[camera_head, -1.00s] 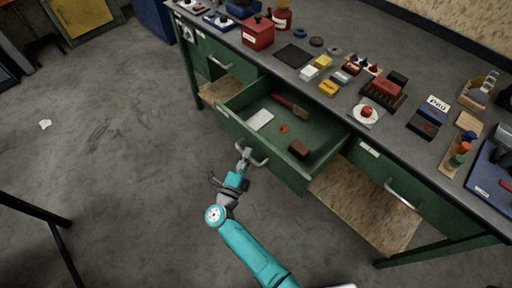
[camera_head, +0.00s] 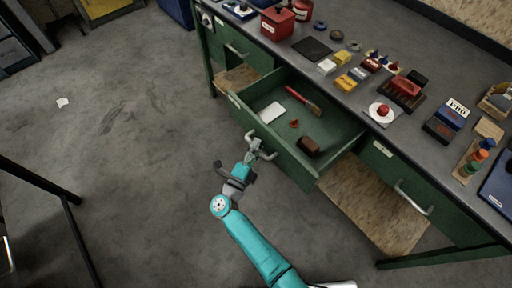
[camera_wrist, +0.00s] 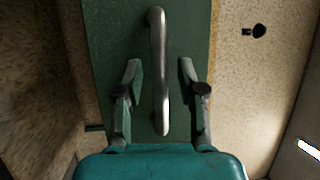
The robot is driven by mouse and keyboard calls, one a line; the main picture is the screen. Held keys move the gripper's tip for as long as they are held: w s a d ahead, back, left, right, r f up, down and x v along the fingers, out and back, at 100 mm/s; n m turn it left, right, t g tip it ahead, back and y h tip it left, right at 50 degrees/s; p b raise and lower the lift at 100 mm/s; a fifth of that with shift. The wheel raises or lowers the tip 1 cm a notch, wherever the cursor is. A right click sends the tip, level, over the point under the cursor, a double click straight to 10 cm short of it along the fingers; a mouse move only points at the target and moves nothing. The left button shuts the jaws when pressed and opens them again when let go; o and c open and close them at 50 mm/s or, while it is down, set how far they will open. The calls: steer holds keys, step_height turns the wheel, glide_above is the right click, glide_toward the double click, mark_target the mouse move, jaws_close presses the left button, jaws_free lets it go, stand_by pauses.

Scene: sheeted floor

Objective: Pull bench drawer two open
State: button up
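The green bench's middle drawer (camera_head: 284,148) is pulled well out, its inside showing. Its label is too small to read, so I cannot confirm its number. Its silver bar handle (camera_head: 250,135) is on the drawer front and shows in the wrist view (camera_wrist: 158,45), running lengthwise between my fingers. My gripper (camera_head: 256,148) is at this handle. In the wrist view my gripper (camera_wrist: 160,72) is open, one finger on each side of the bar with a visible gap to each. The fingertips' depth relative to the bar is hard to tell.
The drawer holds a red-handled brush (camera_head: 303,101), a white card (camera_head: 272,112) and a brown block (camera_head: 308,146). Closed drawers sit left (camera_head: 240,52) and right (camera_head: 395,185). The benchtop (camera_head: 345,25) carries many small items.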

steer(key=v, duration=1.2)
stand_by(0.3)
steer(key=s+d+r+n+t+y, duration=0.25)
steer(key=s+d+n+y, duration=0.2)
steer(key=d, duration=0.35)
steer(key=s+d+r+n+t+y, duration=0.25)
steer(key=s+d+n, duration=0.35)
steer(key=d, duration=0.3)
steer(key=s+d+r+n+g+y, duration=0.1)
steer(key=s+r+n+g, duration=0.1)
steer(key=s, duration=0.5)
steer(key=s+d+r+n+g+y, duration=0.1)
steer(key=s+d+r+n+g, duration=0.1)
steer(key=s+r+n, duration=0.3)
steer(key=s+d+r+n+g+y, duration=0.1)
steer(key=s+r+n+g, duration=0.2)
steer(key=s+n, duration=0.3)
steer(key=v, duration=0.4)
steer(key=shift+d, duration=0.35)
